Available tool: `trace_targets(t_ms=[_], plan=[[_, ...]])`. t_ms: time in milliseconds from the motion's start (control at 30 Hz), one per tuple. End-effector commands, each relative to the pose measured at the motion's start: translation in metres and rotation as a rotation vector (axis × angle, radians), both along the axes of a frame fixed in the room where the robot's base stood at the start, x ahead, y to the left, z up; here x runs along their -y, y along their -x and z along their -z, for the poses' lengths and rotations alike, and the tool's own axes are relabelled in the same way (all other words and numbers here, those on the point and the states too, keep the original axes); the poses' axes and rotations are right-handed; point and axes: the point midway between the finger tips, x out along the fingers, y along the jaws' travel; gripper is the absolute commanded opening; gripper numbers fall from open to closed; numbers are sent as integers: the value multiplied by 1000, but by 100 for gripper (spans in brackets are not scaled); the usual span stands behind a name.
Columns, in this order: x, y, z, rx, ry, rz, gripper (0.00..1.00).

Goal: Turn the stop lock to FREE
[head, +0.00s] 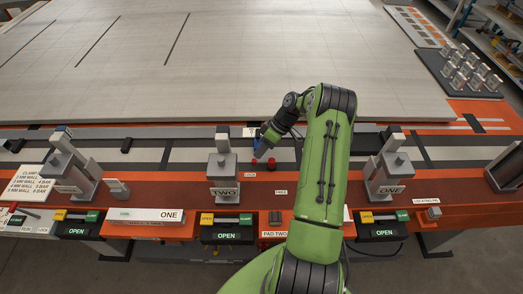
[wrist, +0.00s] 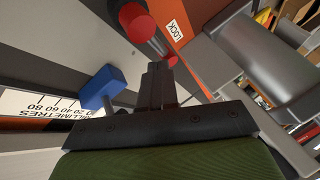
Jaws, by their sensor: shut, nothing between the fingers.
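The stop lock (head: 271,164) shows as small red parts on the orange rail, with a LOCK label (head: 250,174) to its left and a FREE label (head: 280,192) below. In the wrist view a large red knob (wrist: 136,22) stands close to the camera, with a grey bar beside it and a second red part near my fingertips. The LOCK label also shows there (wrist: 176,30). My gripper (wrist: 157,70) is shut and empty, its tips close to the red parts. I cannot tell whether they touch. In the head view my gripper (head: 262,149) is small and partly hidden by my wrist.
A blue knob (wrist: 100,88) stands beside a millimetre scale (wrist: 40,103), left of my fingers. Clamp TWO (head: 223,170) stands left of the lock and clamp ONE (head: 390,170) to the right. Valve boxes reading OPEN (head: 227,236) line the front. The large panel (head: 200,60) lies behind.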

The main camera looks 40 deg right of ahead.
Motion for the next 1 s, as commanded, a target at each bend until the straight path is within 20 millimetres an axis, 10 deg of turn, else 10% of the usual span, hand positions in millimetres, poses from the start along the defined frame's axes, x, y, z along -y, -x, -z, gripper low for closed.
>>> trace_targets(t_ms=[1000], plan=[[-21, 18, 3, -2, -2, -654, 0]])
